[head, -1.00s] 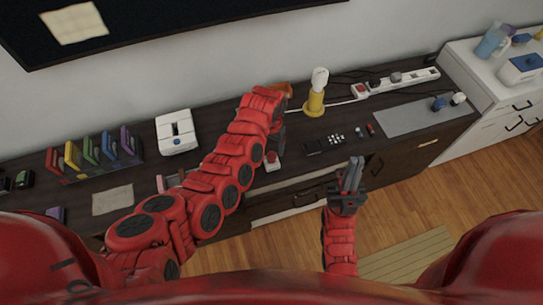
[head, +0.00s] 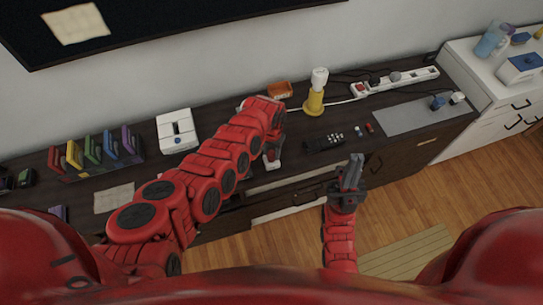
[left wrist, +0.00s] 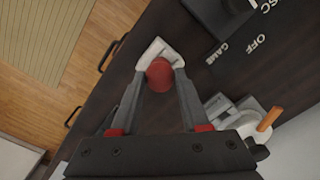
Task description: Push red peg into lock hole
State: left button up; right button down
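The red peg (left wrist: 160,74) shows as a round red end between my left fingertips in the left wrist view. It stands at a small white block (left wrist: 153,51), which shows behind and beside it. Whether this block has the lock hole cannot be seen. My left gripper (left wrist: 161,76) has its fingers apart, one on each side of the peg; whether they press on it I cannot tell. In the head view my left arm hides most of the peg, and the white block (head: 272,164) shows near the cabinet's front edge. My right gripper (head: 352,166) is in front of the cabinet, away from the peg, apparently empty.
The dark cabinet top (head: 220,155) holds a yellow lamp (head: 314,103), a power strip (head: 395,84), a black remote-like item (head: 325,143), a grey mat (head: 410,115), a white box (head: 177,131) and an orange item (head: 279,89). Coloured folders (head: 95,150) stand at left.

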pick_arm(q)
grip_shut()
